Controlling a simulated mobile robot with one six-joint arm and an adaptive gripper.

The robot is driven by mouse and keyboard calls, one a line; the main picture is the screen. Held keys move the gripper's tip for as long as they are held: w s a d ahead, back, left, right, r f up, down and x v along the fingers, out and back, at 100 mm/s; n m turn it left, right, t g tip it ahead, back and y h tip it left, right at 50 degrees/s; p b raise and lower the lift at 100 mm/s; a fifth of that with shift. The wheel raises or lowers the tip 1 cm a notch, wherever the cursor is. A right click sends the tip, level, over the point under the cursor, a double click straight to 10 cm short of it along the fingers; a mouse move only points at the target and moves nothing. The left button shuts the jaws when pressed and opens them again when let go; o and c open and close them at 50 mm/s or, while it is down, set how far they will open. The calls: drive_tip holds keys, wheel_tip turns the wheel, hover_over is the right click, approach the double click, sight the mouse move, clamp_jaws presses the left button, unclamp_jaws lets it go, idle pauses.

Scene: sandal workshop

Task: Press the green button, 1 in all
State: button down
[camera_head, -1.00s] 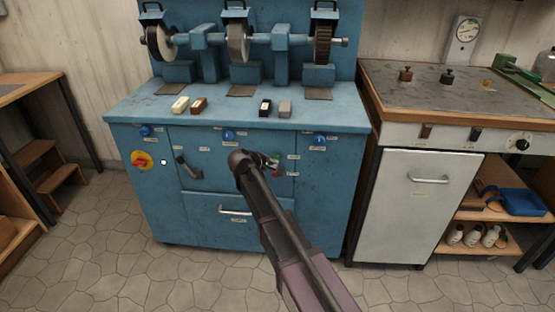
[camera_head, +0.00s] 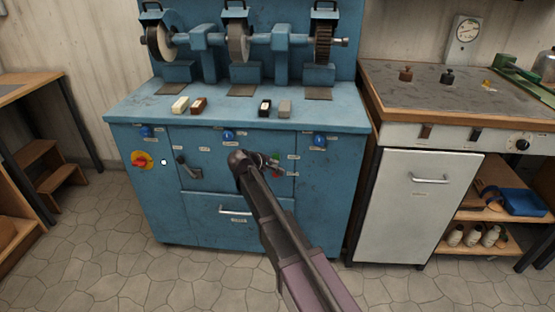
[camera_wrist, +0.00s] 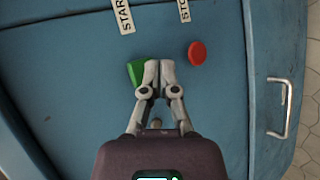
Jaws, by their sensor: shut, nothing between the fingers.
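The green button (camera_wrist: 135,73) is on the blue machine's front panel, just left of my fingertips in the wrist view. My gripper (camera_wrist: 159,70) has its two fingers together, shut and empty, and they cover the button's right part. I cannot tell whether the fingertips touch it. In the head view the green button (camera_head: 277,155) shows as a small patch beside my gripper (camera_head: 271,161), which is in front of the panel.
A red button (camera_wrist: 197,53) sits right of my fingers, below a STOP label; a START label (camera_wrist: 123,15) is near the green button. A drawer handle (camera_head: 235,211) sticks out below. A red and yellow switch (camera_head: 141,159) is farther left.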

drive_tip(key=shift+w, duration=0.1)
drive_tip(key=shift+w, duration=0.3)
drive_tip(key=shift+w, duration=0.5)
idle(1.1)
drive_tip(key=shift+s, duration=0.9)
idle(0.4)
drive_tip(key=shift+s+a, duration=0.1)
drive_tip(key=shift+s, duration=2.4)
